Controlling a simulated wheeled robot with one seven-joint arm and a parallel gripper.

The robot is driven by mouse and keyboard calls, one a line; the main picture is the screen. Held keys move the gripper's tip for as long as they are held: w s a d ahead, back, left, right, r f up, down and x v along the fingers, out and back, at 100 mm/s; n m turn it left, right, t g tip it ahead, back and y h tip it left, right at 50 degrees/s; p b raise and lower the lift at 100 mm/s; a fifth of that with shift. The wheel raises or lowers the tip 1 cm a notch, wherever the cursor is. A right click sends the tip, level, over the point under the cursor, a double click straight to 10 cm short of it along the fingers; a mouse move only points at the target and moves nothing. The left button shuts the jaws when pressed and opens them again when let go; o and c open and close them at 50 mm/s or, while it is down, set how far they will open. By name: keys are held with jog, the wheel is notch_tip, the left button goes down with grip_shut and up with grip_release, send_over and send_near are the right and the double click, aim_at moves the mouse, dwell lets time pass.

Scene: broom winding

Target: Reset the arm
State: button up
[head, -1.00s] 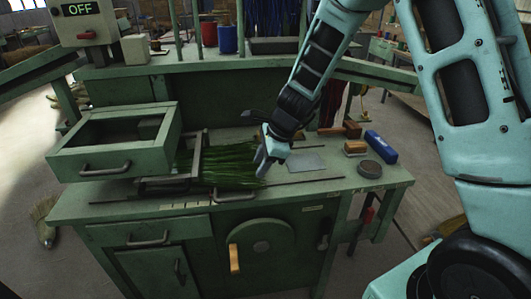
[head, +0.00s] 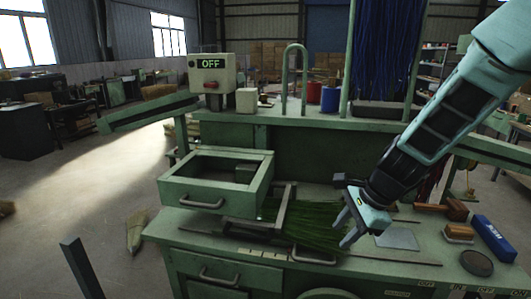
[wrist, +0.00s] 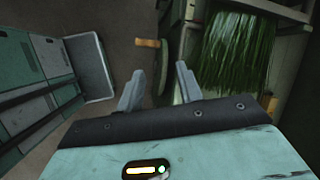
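My gripper (head: 349,221) hangs over the right end of the green bristle bundle (head: 305,228) on the green workbench. In the wrist view my gripper (wrist: 159,88) shows two grey fingers spread apart with nothing between them. The bristles (wrist: 235,50) lie to the right of the fingers there. My arm reaches down from the upper right in the head view.
An open, empty-looking green drawer box (head: 215,185) stands left of the bristles. A control box (head: 212,76) reads OFF. A blue box (head: 493,238), a brush (head: 459,232) and a dark disc (head: 476,263) sit on the bench's right side.

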jog(key=s+a+r+n+g, duration=0.2)
jog(key=s+a+r+n, duration=0.1)
jog(key=s+a+n, duration=0.55)
jog(key=s+d+r+n+h, duration=0.1)
jog(key=s+n+h, duration=0.2)
jog(key=s+n, duration=1.3)
jog(key=shift+s+d+h+b, duration=0.25)
jog(key=shift+s+b, duration=0.2)
jog(key=shift+s, duration=0.4)
jog(key=shift+a+r, duration=0.1)
